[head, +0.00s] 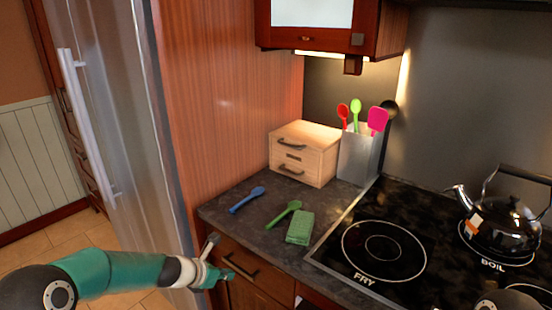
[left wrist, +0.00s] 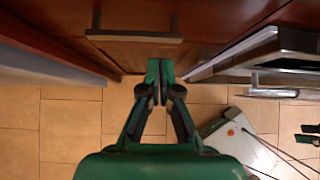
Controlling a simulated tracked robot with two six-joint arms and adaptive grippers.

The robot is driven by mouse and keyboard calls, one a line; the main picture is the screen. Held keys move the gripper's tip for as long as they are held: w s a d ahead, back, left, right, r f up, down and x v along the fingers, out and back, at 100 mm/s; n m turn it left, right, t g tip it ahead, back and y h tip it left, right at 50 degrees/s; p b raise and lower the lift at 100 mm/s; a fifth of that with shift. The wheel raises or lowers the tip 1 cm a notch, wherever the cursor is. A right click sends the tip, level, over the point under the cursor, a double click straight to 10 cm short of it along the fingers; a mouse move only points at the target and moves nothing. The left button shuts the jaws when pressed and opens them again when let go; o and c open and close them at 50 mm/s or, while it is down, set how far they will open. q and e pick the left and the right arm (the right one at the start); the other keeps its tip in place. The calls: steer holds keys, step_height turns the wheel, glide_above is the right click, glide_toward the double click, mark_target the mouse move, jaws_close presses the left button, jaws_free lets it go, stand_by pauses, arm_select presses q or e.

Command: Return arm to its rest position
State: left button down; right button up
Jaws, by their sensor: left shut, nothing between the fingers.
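My left arm comes in from the lower left in the head view, and my left gripper (head: 226,272) is low in front of the wooden drawer (head: 248,262) below the counter. The left wrist view shows my left gripper (left wrist: 160,90) with its two green fingertips together and nothing between them. Its fingers point toward the wooden front, just below a grey bar handle (left wrist: 134,37). I cannot tell whether the fingers touch the wood.
A silver fridge (head: 115,120) stands left of the counter. The counter holds a small wooden drawer box (head: 305,150), blue spoon (head: 247,200), green spoon (head: 284,214), green sponge (head: 300,227) and utensil holder (head: 358,158). A kettle (head: 500,225) sits on the cooktop. Tiled floor (left wrist: 70,120) is open below.

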arm_select(q)
steer(key=s+d+f+m+g, duration=0.2)
steer(key=s+f+m+g, duration=0.3)
steer(key=s+f, duration=1.1)
steer(key=s+d+f+m, duration=0.1)
steer(key=s+m, duration=0.8)
steer(key=m, duration=0.1)
steer(key=s+d+f+m+g+y, duration=0.1)
steer(key=s+f+m, duration=0.1)
steer(key=s+m, duration=0.7)
steer(key=m, duration=0.2)
steer(key=shift+s+d+m+g, duration=0.15)
steer(key=shift+d+m+g, duration=0.05)
steer(key=shift+m+g, duration=0.1)
